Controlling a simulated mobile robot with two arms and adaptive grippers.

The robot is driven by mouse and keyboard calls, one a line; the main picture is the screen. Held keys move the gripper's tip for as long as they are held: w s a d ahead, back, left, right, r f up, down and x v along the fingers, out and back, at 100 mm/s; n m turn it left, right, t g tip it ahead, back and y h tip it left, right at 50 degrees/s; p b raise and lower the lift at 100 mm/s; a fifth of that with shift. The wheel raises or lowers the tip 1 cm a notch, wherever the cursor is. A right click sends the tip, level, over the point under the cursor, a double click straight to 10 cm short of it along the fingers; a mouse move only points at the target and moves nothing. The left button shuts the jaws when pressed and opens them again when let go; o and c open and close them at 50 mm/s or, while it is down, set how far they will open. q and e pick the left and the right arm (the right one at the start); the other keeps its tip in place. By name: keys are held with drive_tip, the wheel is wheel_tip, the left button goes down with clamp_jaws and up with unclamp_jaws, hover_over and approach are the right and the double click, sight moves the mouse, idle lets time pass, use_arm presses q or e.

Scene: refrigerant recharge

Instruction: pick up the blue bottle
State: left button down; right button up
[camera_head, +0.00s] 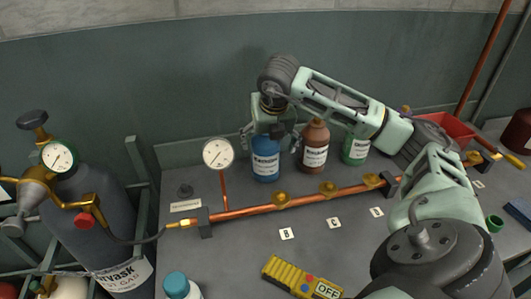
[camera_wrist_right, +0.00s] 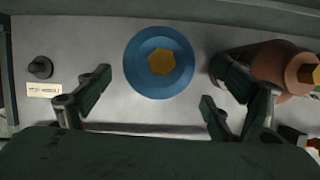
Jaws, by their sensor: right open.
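The blue bottle (camera_head: 266,160) stands upright on the grey bench between the gauge and a brown bottle. In the right wrist view the blue bottle (camera_wrist_right: 161,65) shows from above, with a yellow hexagonal cap. My right gripper (camera_head: 270,140) is above the blue bottle, pointing down, and partly covers its top. In the right wrist view its open fingers (camera_wrist_right: 158,95) lie to either side of the bottle, with nothing held. The bottle appears a little beyond the middle of the gap. My left gripper is not in view.
The brown bottle (camera_head: 313,147) stands close on the right, near one finger; a green bottle (camera_head: 356,150) stands farther right. A copper pipe (camera_head: 300,198) with brass valves runs in front of the bottles. A pressure gauge (camera_head: 218,153) stands left. A yellow device (camera_head: 300,278) lies at the front.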

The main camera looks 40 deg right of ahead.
drive_tip(key=x, duration=0.2)
drive_tip(key=p+x, duration=0.1)
drive_tip(key=x, duration=0.1)
drive_tip(key=shift+w+f, duration=0.25)
drive_tip(key=shift+w, duration=0.1)
drive_tip(key=shift+s+r, duration=0.1)
drive_tip(key=shift+c, duration=0.3)
drive_tip(key=c, duration=2)
drive_tip(key=shift+w+d+r, duration=0.1)
drive_tip(key=shift+w+r, duration=0.05)
drive_tip(key=shift+w, duration=0.05)
drive_tip(key=shift+c, duration=0.5)
